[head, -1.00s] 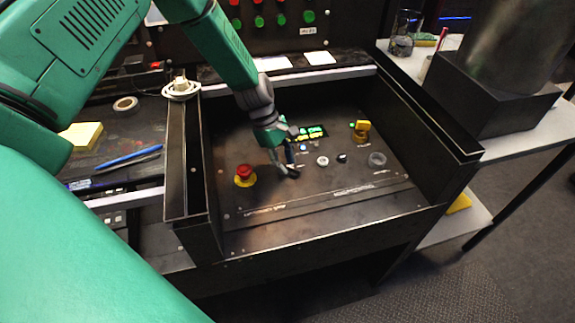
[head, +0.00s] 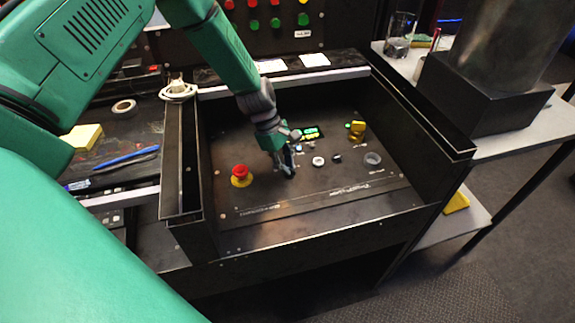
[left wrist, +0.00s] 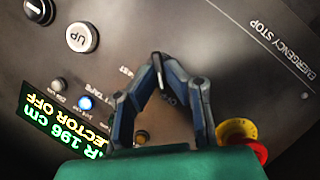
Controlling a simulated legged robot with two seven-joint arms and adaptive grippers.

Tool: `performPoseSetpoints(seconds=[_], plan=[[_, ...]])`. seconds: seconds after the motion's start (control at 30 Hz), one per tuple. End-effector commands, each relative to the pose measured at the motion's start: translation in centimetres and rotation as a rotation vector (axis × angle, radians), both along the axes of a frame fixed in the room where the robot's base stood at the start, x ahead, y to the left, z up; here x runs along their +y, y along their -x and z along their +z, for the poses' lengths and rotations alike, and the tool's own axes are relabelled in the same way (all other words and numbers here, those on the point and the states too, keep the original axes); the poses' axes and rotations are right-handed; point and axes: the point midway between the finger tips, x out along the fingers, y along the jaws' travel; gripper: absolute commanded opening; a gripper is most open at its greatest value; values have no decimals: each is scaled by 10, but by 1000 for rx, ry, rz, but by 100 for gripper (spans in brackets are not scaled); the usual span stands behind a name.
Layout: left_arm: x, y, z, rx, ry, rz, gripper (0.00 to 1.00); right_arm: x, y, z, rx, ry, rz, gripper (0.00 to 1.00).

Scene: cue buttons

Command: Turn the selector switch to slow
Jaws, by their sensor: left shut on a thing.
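My left gripper (head: 285,172) reaches down to the dark console panel, just right of the red emergency stop button (head: 240,173). In the left wrist view its two blue-grey fingers (left wrist: 158,60) meet on the selector switch (left wrist: 158,72), a small dark knob with a pale line. The gripper is shut on it. Lettering ending in "AST" shows beside the fingertips, and part of another label shows between the fingers. The green display (left wrist: 58,122) reads "196 cm" and "LECTOR OFF". In the head view the gripper mostly hides the switch. My right gripper is not in view.
Raised dark side walls (head: 425,110) box in the panel.

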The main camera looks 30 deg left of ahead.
Motion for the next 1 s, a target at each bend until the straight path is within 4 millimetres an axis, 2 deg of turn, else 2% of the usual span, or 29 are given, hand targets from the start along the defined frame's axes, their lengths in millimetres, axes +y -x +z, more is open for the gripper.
performPoseSetpoints(seconds=[0.27,0.43,1.0], plan=[[0,-1,0,-3,-2,-26,0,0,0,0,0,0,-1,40],[-1,-2,0,-2,0,-101,0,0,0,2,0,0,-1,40],[-7,-3,0,0,2,-560,0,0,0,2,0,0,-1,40]])
